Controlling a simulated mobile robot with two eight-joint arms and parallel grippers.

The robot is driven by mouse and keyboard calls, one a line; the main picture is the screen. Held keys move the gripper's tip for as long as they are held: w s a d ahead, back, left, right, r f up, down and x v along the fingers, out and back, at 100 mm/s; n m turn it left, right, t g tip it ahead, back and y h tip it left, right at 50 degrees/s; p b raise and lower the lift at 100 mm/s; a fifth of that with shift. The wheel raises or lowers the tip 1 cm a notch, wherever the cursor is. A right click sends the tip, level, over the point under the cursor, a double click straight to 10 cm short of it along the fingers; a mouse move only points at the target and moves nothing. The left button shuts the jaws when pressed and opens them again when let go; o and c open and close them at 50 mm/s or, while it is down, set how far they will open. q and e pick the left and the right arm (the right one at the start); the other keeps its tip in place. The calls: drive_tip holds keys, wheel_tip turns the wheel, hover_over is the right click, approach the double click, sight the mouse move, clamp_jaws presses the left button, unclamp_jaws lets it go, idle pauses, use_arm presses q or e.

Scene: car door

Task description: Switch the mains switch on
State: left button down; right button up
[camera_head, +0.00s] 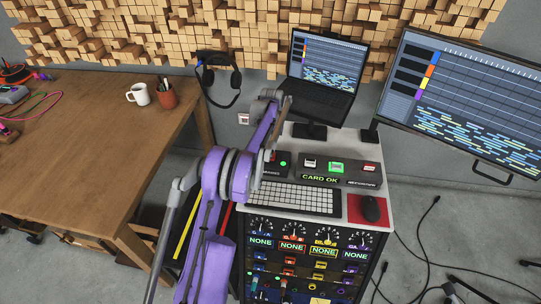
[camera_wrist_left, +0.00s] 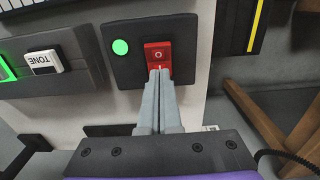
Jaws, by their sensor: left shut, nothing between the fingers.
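The mains switch is a small red rocker (camera_wrist_left: 158,55) on a dark box (camera_wrist_left: 130,35), with a lit green lamp (camera_wrist_left: 121,46) beside it. In the left wrist view the O mark shows, and the fingertips cover the rocker's other end. In the head view the rocker (camera_head: 268,156) is partly hidden by my left arm. My left gripper (camera_wrist_left: 160,72) is shut and empty. Its fingertips are at the rocker's near end and appear to touch it. The gripper also shows in the head view (camera_head: 271,150), reaching down from above. My right gripper is not in view.
Right of the switch box stands a panel with a TONE button (camera_wrist_left: 43,62), a green-lit button (camera_head: 336,167) and a CARD OK display (camera_head: 320,178). A laptop (camera_head: 320,75) and a monitor (camera_head: 465,105) stand behind.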

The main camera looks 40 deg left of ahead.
use_arm(q)
wheel_tip(320, 180, up, 6)
drive_tip(key=shift+p, duration=1.05)
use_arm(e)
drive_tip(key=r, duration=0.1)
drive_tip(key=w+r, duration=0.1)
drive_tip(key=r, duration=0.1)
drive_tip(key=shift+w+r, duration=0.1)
use_arm(q)
drive_tip(key=s+d+r+m+t, duration=0.1)
drive_tip(key=s+d+r, duration=0.45)
drive_tip(key=d, duration=0.35)
drive_tip(key=s+d+r+m+t, duration=0.2)
drive_tip(key=s+d+r, duration=0.35)
drive_tip(key=d, duration=0.35)
drive_tip(key=s+d+f+m+t, duration=0.1)
drive_tip(key=s+d+f, duration=0.1)
drive_tip(key=s+d, duration=0.4)
drive_tip(key=s+d+f+m+t, duration=0.1)
drive_tip(key=s+d, duration=0.5)
drive_tip(key=s, duration=0.8)
drive_tip(key=shift+s+f+m+t, duration=0.3)
drive_tip(key=shift+f+m, duration=0.1)
drive_tip(key=shift+f, duration=0.15)
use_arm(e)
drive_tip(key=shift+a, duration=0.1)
